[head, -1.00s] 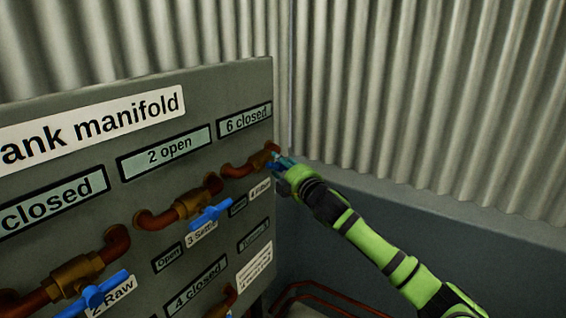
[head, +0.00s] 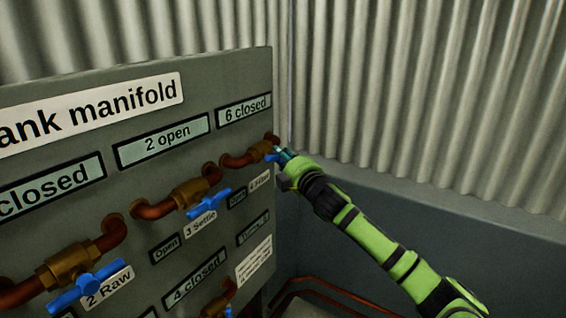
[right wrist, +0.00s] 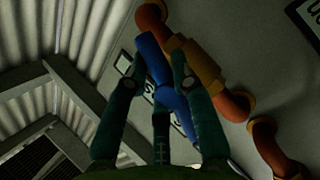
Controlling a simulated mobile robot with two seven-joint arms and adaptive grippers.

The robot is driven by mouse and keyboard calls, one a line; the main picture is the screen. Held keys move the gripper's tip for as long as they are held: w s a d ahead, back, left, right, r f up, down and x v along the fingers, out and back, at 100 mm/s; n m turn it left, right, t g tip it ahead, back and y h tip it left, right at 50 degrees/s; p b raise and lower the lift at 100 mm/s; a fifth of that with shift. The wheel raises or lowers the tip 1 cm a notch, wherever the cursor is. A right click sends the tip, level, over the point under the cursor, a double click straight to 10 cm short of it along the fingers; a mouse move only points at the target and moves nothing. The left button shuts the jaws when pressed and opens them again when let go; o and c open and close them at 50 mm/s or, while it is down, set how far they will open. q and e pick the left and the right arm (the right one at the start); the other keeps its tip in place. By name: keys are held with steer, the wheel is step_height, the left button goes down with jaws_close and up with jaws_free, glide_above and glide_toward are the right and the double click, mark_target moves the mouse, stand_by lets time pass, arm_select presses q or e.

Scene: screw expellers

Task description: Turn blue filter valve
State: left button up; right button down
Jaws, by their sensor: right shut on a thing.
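The manifold panel (head: 100,165) stands at the left with copper pipes and brass valves. The filter valve (head: 260,152) is at its upper right, under the "6 closed" sign (head: 244,110). My right gripper (head: 280,156) is at this valve and hides most of its blue handle. In the right wrist view the blue handle (right wrist: 152,60) lies between the fingers of my right gripper (right wrist: 158,85), which is shut on it. The brass body and orange-copper pipe (right wrist: 196,62) run behind the handle. My left gripper is not in view.
Other blue handles are on the Settle valve (head: 209,203) and the Raw valve (head: 85,286). A "2 open" sign (head: 164,141) is above the Settle valve. A corrugated wall (head: 430,90) stands behind; copper pipes (head: 330,300) run low beside the panel.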

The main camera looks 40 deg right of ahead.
steer(key=shift+n+t+b, duration=0.5)
steer(key=shift+n+b, duration=0.5)
steer(key=shift+b, duration=0.2)
steer(key=shift+r+n+t+y+b, duration=0.25)
steer(key=shift+n+t+y+b, duration=0.25)
steer(key=shift+n+b, duration=0.5)
steer(key=shift+r, duration=0.1)
steer(key=c, duration=1)
jaws_free()
